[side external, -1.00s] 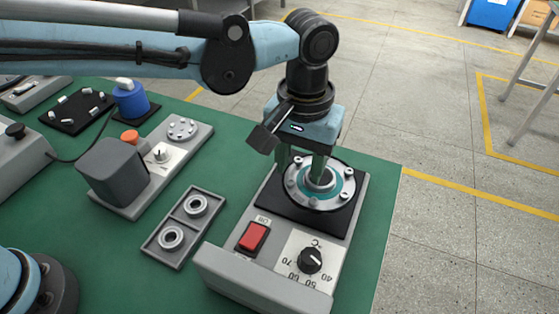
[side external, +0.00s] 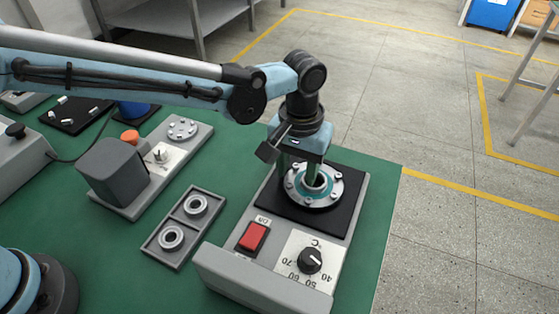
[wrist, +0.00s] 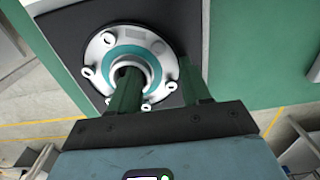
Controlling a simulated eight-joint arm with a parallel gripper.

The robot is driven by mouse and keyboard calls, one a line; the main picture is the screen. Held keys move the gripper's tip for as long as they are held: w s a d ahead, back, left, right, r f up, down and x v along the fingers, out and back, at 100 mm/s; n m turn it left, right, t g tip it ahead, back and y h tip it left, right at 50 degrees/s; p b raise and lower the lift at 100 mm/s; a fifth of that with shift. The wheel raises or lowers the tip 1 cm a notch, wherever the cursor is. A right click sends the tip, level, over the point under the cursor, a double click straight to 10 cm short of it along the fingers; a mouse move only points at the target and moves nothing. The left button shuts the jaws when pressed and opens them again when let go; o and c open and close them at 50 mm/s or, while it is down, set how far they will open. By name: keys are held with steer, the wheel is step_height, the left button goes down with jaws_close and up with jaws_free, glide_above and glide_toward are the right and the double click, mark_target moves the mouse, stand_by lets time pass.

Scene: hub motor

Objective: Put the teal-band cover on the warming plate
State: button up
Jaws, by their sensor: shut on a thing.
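The teal-band cover (side external: 331,190) is a round silver flange with a teal ring, small bolts around its rim and a raised central hub with a hole. My gripper (side external: 297,174) is shut on its hub wall. In the wrist view, one finger of my gripper (wrist: 160,88) is in the central hole and the other is outside at the right. The cover (wrist: 106,50) looks level over the black warming plate (side external: 328,221), whose bare surface also shows in the wrist view (wrist: 70,28). I cannot tell whether cover and plate touch.
The warmer's red switch (side external: 252,237) and black dial (side external: 310,260) are in front of the plate. A grey tray with two rings (side external: 171,238) lies to the left. Behind it stands a grey unit with an orange button (side external: 130,137). The table ends close to the warmer's right.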

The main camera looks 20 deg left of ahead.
mark_target(296, 177)
steer(key=shift+f, duration=0.1)
steer(key=o, duration=1.1)
step_height(296, 177, up, 12)
steer(key=a+r+t, duration=0.1)
steer(key=a+r, duration=0.2)
steer(key=a, duration=0.6)
steer(key=s+a+f+t, duration=0.1)
steer(key=s+a+t, duration=0.1)
steer(key=a, duration=0.5)
steer(key=s+a+f+t, duration=0.2)
steer(key=s+a, duration=0.3)
steer(key=a, duration=0.1)
steer(key=s+a+f+t, duration=0.2)
steer(key=s+a, duration=0.2)
steer(key=a, duration=0.3)
steer(key=shift+a+f, duration=0.2)
steer(key=shift+a, duration=0.1)
